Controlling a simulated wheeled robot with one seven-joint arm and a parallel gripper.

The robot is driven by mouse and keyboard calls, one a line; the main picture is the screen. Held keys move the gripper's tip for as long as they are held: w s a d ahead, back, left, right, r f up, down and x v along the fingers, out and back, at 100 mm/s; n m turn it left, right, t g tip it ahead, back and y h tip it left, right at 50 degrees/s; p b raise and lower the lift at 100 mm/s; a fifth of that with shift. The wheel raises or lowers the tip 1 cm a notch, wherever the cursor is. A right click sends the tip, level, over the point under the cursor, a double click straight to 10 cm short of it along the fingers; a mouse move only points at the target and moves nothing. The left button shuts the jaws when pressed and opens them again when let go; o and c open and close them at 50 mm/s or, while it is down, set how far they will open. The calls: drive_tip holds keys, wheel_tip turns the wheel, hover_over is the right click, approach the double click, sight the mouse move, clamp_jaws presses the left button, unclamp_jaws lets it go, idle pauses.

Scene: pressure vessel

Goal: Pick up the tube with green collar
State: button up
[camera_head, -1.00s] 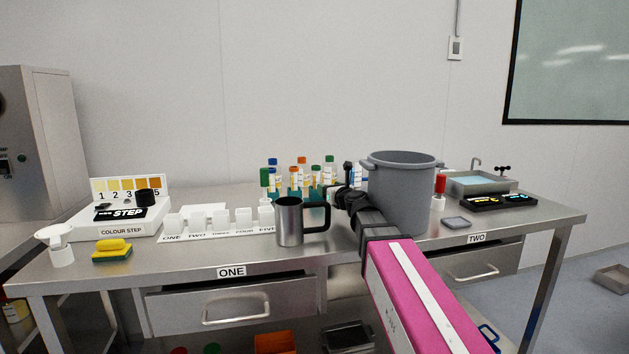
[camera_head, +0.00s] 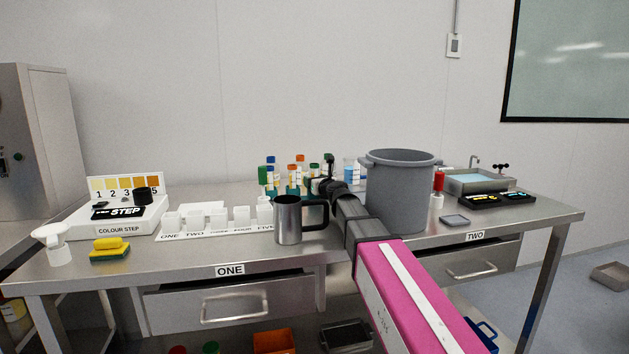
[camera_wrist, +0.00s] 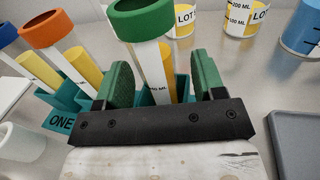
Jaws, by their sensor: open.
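A tube with a green collar (camera_wrist: 140,20) stands in a teal rack (camera_wrist: 60,121) marked ONE. In the wrist view its pale body shows between my gripper's two green-padded fingers (camera_wrist: 163,78), nearer the left finger. My gripper is open, and I cannot tell whether a pad touches the tube. The tube's lower end is hidden behind the gripper. In the head view my gripper (camera_head: 322,184) is at the right end of the rack, by green-topped tubes (camera_head: 314,169); which of them is between the fingers is unclear.
An orange-collared tube (camera_wrist: 46,29) stands close left of the gripper, with a blue-topped one beyond. Labelled beakers (camera_wrist: 245,18) stand behind. A grey pot (camera_head: 400,195) is close right of my arm, and a metal mug (camera_head: 288,220) stands in front of the rack.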

drive_tip(key=shift+w+a, duration=0.2)
drive_tip(key=shift+w, duration=0.2)
drive_tip(key=shift+s, duration=0.1)
drive_tip(key=c, duration=1)
drive_tip(key=shift+r, duration=0.1)
